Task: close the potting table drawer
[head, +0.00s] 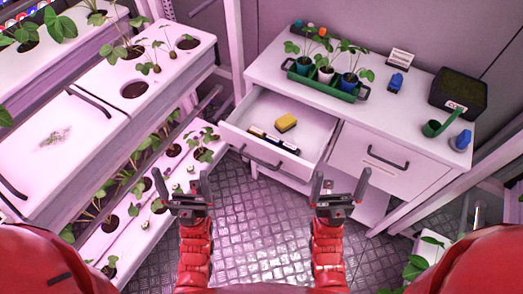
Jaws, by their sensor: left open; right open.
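The white potting table (290,58) stands at the back right. Its left drawer (302,112) is pulled out, with a grey bar handle (256,159) on its front. A yellow sponge (286,123) and some slim dark and light items (272,140) lie inside it. The right drawer (385,158) of the table is shut. My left gripper (181,187) is open and empty, in front of and to the left of the open drawer. My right gripper (341,187) is open and empty, in front of and to the right of it. Neither gripper appears to touch the drawer.
White racks with holes and seedlings (145,60) fill the left side. On the tabletop are a green tray with potted plants (322,82), a dark soil box (459,93) and a green scoop (436,128). The metal floor (262,215) between my grippers is clear. A plant stands at lower right.

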